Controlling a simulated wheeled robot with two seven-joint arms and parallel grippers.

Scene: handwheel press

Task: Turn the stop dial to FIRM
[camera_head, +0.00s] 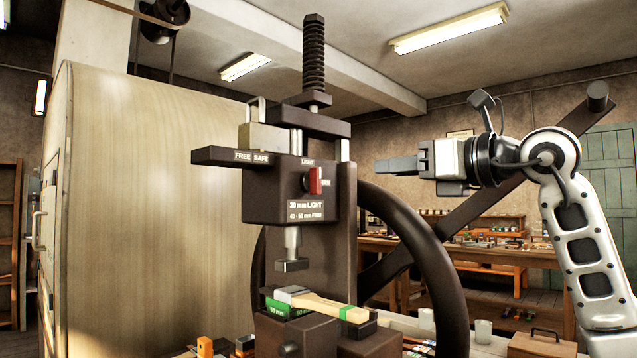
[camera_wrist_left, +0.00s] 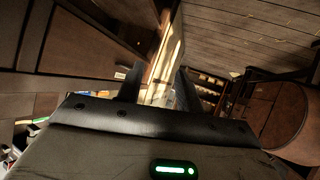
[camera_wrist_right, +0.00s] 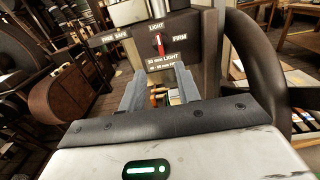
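The stop dial (camera_head: 315,180) is a small red knob on the dark press head (camera_head: 275,205). Its red bar stands upright, at LIGHT; FIRM is marked to its right. The dial also shows in the right wrist view (camera_wrist_right: 159,44), beyond my fingers. My right gripper (camera_head: 378,166) points left, to the right of the dial and apart from it. In the right wrist view its two fingers (camera_wrist_right: 157,82) are spread with nothing held between them. My left gripper is outside the head view; in the left wrist view its fingers (camera_wrist_left: 158,88) are apart and empty.
A large dark handwheel (camera_head: 440,255) stands right of the press column. Workbenches (camera_head: 490,252) stand at the back right.

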